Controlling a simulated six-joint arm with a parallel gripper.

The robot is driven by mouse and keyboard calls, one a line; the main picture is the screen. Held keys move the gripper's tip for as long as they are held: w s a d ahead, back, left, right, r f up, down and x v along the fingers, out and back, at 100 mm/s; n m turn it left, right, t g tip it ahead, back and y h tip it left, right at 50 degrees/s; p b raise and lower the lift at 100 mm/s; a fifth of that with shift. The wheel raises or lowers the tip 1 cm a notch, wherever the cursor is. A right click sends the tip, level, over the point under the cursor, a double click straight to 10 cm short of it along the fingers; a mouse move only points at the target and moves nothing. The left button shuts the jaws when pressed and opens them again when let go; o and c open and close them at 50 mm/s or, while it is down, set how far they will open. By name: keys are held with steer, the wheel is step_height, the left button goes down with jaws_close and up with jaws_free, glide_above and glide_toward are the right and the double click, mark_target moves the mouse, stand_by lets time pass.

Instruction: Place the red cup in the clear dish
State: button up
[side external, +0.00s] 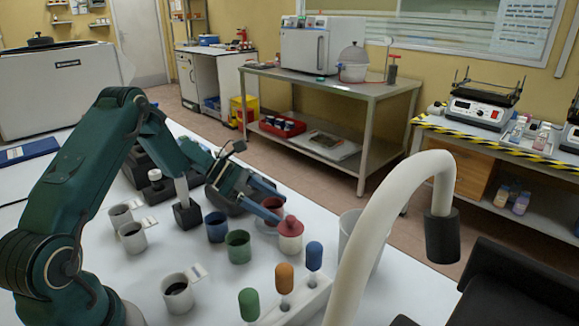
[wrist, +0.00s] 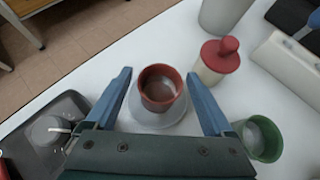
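The red cup (wrist: 160,88) is upright between my two blue fingers in the wrist view, with a small gap visible on each side. It appears to stand in the clear dish (wrist: 158,122), whose pale round edge shows around and below it. My gripper (wrist: 159,74) is open around the cup. In the side view my gripper (side external: 275,202) is low over the table, and the red cup (side external: 268,226) is partly hidden by the fingers and a red-lidded bottle. The dish is hard to make out there.
The red-lidded bottle (side external: 290,236) stands close to the cup. A green cup (side external: 238,246) and a blue cup (side external: 216,226) are nearby. A rack with colored-handled tools (side external: 300,298), a white curved pipe (side external: 375,220) and a dark scale-like device (wrist: 48,132) also limit room.

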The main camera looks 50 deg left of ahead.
steer(key=v, duration=1.2)
steer(key=shift+w+d+r, duration=0.1)
steer(key=shift+r, duration=0.1)
steer(key=s+d+r+m+g+y, duration=0.1)
steer(key=s+d+r+m+g, duration=0.2)
steer(key=d+m, duration=0.4)
steer(key=s+d+r+m+y, duration=0.1)
steer(key=s+d+m+y, duration=0.2)
steer(key=s+d+m, duration=0.2)
steer(key=s+d+r+m+t+y, duration=0.1)
steer(key=s+d+m+y, duration=0.3)
steer(key=s+m, duration=0.5)
steer(key=d+r+m, duration=0.1)
steer(key=m, duration=0.4)
steer(key=shift+d+r, duration=0.3)
steer(key=shift+d, duration=0.05)
